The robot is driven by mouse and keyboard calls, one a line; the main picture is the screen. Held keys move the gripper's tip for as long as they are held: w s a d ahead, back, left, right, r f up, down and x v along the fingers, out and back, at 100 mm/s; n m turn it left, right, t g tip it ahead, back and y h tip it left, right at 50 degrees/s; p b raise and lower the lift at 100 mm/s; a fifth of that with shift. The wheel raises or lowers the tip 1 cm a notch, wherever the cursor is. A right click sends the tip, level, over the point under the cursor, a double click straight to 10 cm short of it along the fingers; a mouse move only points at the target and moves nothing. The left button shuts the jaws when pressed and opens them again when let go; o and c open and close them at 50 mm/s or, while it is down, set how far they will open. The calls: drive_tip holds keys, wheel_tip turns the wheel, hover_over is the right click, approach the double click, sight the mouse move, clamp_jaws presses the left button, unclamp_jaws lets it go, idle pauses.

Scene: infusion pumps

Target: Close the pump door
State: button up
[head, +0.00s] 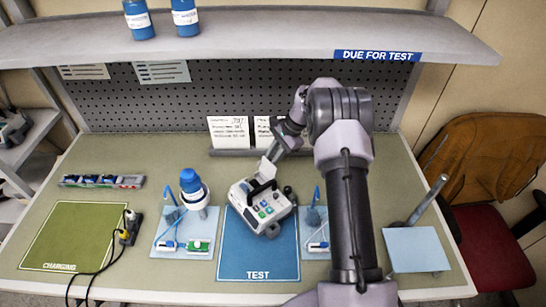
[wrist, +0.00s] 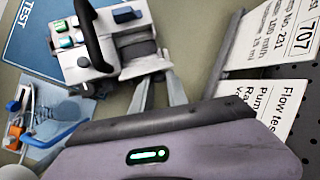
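The infusion pump (head: 262,208) is a white and grey box with coloured buttons and a black handle, set at an angle on the blue TEST mat (head: 258,262). In the head view a pale flap, which looks like its door (head: 267,170), stands raised at the pump's back edge. My gripper (head: 278,152) is just behind and above this flap. In the wrist view the pump (wrist: 105,40) is upper left, and my two gripper fingers (wrist: 160,76) reach to its grey end. A gap shows between the fingers; contact with the door cannot be told.
Trays with a blue-capped bottle (head: 192,188) and blue fittings (head: 313,215) flank the mat. A green CHARGING mat (head: 75,235) with a black plug and cable lies left. Cards (head: 229,132) stand at the pegboard behind my gripper. A shelf (head: 250,40) overhangs the bench.

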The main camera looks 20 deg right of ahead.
clamp_jaws()
